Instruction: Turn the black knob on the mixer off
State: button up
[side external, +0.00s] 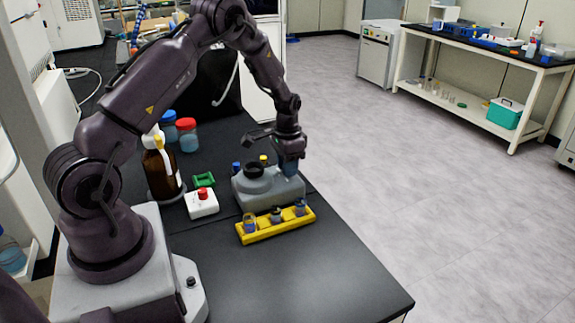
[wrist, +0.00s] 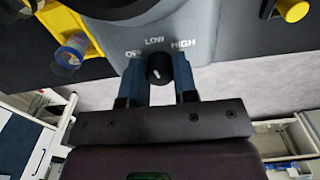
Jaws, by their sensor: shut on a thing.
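The mixer (side external: 262,190) is a grey unit with a dark round top, standing on the black bench in the side view. In the wrist view its grey face (wrist: 200,28) carries the labels OFF, LOW and HIGH from left to right. The black knob (wrist: 160,66) sits below LOW, with a small white mark on it; its exact setting is hard to tell. My gripper (wrist: 159,76) has its two blue fingers on either side of the knob, shut on it. In the side view my gripper (side external: 290,166) is at the mixer's right end, and the knob is hidden.
A yellow rack (side external: 262,234) with vials stands in front of the mixer. A white box with a red button (side external: 202,206), a green holder (side external: 204,180) and a brown bottle (side external: 160,172) stand left. The bench front is clear.

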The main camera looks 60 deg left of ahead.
jog(key=n, duration=0.5)
jog(key=shift+n, duration=2.4)
jog(key=o, duration=0.9)
jog(key=shift+o, duration=0.2)
notch_tip(320, 180, up, 13)
